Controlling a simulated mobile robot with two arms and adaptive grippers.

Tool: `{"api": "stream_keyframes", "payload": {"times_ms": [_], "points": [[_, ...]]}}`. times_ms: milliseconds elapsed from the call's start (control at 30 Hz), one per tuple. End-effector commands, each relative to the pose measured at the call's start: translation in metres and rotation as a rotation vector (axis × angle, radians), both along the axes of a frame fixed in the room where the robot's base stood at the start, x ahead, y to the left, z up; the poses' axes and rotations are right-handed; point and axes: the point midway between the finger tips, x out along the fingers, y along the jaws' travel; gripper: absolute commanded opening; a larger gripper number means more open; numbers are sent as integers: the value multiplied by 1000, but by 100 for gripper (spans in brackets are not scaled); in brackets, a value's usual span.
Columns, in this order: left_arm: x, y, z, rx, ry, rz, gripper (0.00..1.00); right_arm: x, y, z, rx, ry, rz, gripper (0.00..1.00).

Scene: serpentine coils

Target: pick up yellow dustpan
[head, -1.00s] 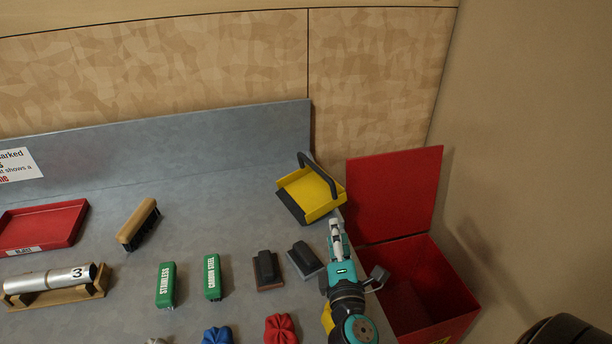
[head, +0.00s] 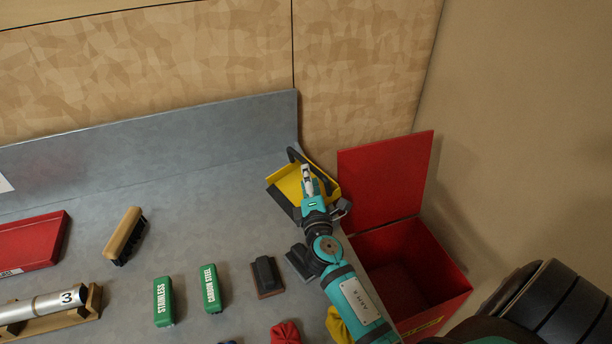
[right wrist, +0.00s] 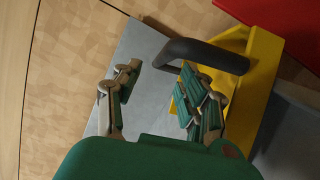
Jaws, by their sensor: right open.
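The yellow dustpan (head: 287,188) sits at the far right corner of the grey bench, with a black arched handle and a dark front lip. My right gripper (head: 307,172) is over it in the head view and hides part of the pan and handle. In the right wrist view my right gripper (right wrist: 160,90) is open and empty. The black handle (right wrist: 205,54) lies just beyond the fingertips, near the right finger, and the yellow pan (right wrist: 258,85) is to the right. I cannot tell whether a finger touches the handle. My left gripper is not in view.
An open red bin (head: 405,275) stands right of the bench, its raised lid (head: 385,180) close to the dustpan. The bench's upright back edge (head: 150,140) runs behind. A wooden brush (head: 124,235), green boxes (head: 210,288) and dark blocks (head: 265,275) lie nearer; the middle is clear.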

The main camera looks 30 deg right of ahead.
Motion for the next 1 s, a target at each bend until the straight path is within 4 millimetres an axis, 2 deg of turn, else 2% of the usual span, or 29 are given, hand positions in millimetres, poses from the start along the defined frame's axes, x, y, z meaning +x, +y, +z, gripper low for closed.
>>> {"api": "stream_keyframes", "payload": {"times_ms": [267,500,800,1000], "points": [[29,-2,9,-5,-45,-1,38,20,-11,2,-3,1,-2,42],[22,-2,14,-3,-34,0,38,50,-27,1,-2,0,-1,42],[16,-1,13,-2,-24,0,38,55,-29,0,0,1,-1,42],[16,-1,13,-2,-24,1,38,55,-29,0,0,1,-1,17]]}}
